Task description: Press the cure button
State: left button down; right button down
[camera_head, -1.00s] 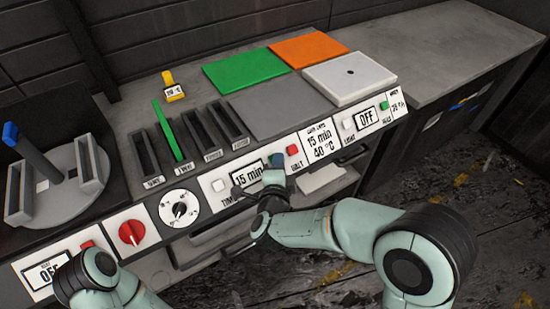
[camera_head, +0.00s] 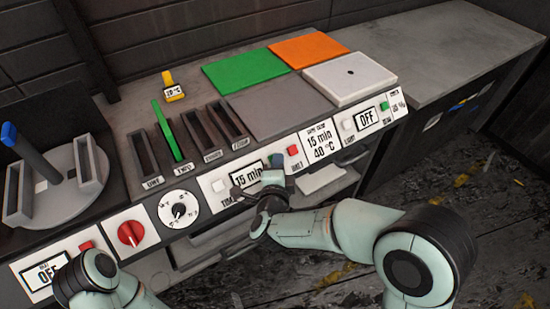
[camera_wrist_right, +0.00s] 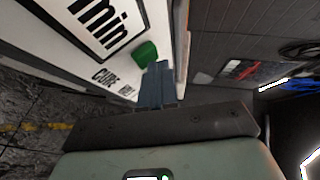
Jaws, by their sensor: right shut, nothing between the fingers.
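The green cure button (camera_wrist_right: 146,52) sits on the white front panel in the right wrist view, beside the word CURE and close to a display ending in "min". My right gripper (camera_wrist_right: 157,68) is shut and empty, its blue-grey fingertips right beside the button. I cannot tell whether they touch it. In the head view, my right gripper (camera_head: 273,178) is in front of the panel, just right of the "15 min" display (camera_head: 249,178), and it hides the cure button. My left gripper is not in view.
A red button (camera_head: 292,150) is close on the right of my right gripper, and a white button (camera_head: 218,186) is left of the display. A dial (camera_head: 179,210) and a red knob (camera_head: 131,234) are further left. Green, orange, grey and white plates cover part of the bench top.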

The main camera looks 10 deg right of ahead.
jog(key=shift+s+d+r, duration=0.2)
jog(key=shift+s+r, duration=0.3)
jog(key=s+r+p, duration=0.1)
jog(key=s+d+r+p, duration=0.1)
jog(key=s+r, duration=0.1)
jog(key=shift+s+d+r+p, duration=0.1)
jog(key=shift+s+r+p, duration=0.05)
jog(key=shift+r+p, duration=0.2)
dwell(0.9)
